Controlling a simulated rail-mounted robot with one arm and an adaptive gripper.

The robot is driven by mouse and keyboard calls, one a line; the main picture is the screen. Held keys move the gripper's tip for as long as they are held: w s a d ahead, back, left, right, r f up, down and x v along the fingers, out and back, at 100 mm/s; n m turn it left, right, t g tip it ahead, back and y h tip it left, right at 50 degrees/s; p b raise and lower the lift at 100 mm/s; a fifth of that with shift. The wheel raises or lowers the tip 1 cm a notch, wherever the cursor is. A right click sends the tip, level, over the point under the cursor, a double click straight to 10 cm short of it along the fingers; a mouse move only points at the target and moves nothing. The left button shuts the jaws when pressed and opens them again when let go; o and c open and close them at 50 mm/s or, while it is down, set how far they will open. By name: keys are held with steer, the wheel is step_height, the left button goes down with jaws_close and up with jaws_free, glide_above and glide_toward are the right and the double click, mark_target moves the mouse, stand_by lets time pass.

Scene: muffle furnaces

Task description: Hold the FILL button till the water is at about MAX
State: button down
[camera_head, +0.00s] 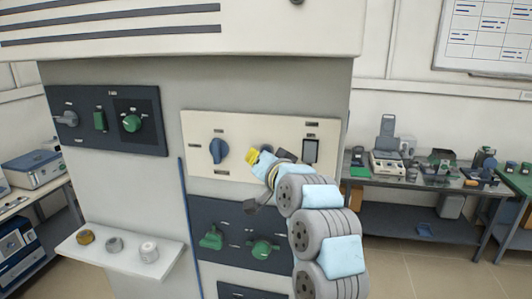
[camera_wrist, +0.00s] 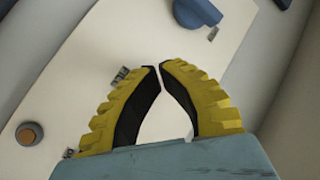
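The cream panel (camera_head: 200,128) on the front of the unit carries a blue knob (camera_head: 218,151) and a dark-framed upright window (camera_head: 310,151). The window is small, and I cannot make out a water level in it. My gripper (camera_head: 252,155) is in front of the panel, between the knob and the window. In the wrist view its yellow fingers meet at their tips (camera_wrist: 160,66), with nothing between them. A round orange-brown button in a grey ring (camera_wrist: 29,133) shows at left there, apart from the fingertips.
A dark panel with green valve handles (camera_head: 211,239) lies below the cream panel. Another dark panel with a green knob (camera_head: 131,123) is at upper left. A white shelf (camera_head: 130,262) with small knob-like pieces juts out at lower left. A bench (camera_head: 420,182) with equipment stands at right.

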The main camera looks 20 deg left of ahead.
steer(key=shift+s+d, duration=0.2)
steer(key=shift+s, duration=0.95)
steer(key=shift+s+d, duration=0.15)
steer(key=shift+s, duration=1)
